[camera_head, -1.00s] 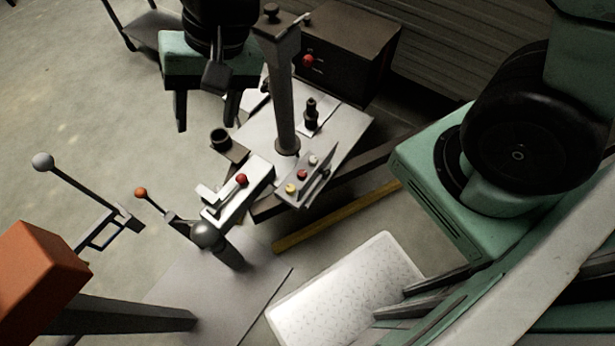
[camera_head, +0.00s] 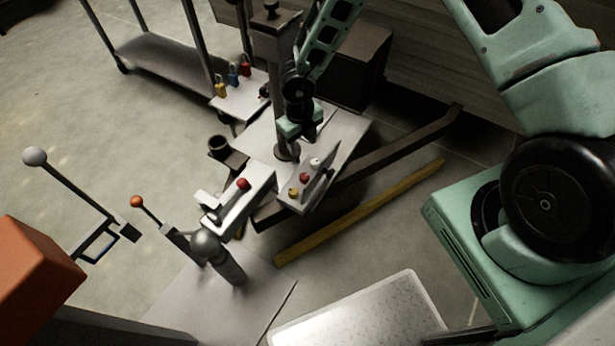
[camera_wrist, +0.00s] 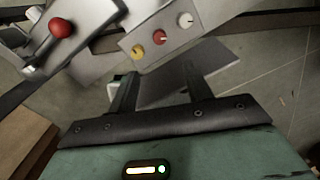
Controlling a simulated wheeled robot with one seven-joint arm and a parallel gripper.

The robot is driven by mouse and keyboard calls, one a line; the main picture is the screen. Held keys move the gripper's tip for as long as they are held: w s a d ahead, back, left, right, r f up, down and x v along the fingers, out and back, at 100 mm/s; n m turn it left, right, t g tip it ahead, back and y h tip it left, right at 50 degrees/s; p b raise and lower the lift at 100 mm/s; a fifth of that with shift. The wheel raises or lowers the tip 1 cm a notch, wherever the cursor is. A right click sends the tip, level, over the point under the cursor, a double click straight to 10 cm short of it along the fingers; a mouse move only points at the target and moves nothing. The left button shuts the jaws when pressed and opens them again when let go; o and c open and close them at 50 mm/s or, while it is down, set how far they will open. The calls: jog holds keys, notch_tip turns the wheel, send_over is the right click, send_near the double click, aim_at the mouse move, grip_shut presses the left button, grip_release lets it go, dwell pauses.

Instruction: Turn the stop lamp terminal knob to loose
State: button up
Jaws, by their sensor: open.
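A small light panel (camera_head: 322,191) carries a yellow knob (camera_head: 293,193), a red knob (camera_head: 304,178) and a white knob (camera_head: 315,163) in a row. No label is readable, so I cannot tell which is the stop lamp terminal. The wrist view shows the yellow (camera_wrist: 137,52), red (camera_wrist: 159,37) and white (camera_wrist: 185,20) knobs just beyond my fingertips. My gripper (camera_wrist: 158,76) is open and empty, its fingers apart and pointing toward the panel. In the head view my gripper (camera_head: 297,139) is near the post, behind the panel; its fingertips are hard to make out.
A red-balled lever (camera_head: 243,184) stands on a bracket left of the panel. A grey post (camera_head: 270,45) rises beside my gripper. A dark cabinet (camera_head: 358,65) stands behind. Small padlocks (camera_head: 233,75) sit at the back left. A yellow bar (camera_head: 355,215) lies on the floor.

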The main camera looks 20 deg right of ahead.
aim_at(305, 176)
jog(key=f, duration=0.5)
jog(key=f+b, duration=0.1)
jog(key=f, duration=0.5)
jog(key=f+b, duration=0.1)
jog(key=f, duration=0.4)
jog(key=shift+w+d+f, duration=0.1)
jog(key=shift+d+f, duration=0.1)
jog(key=shift+d, duration=0.05)
jog(key=c, duration=1)
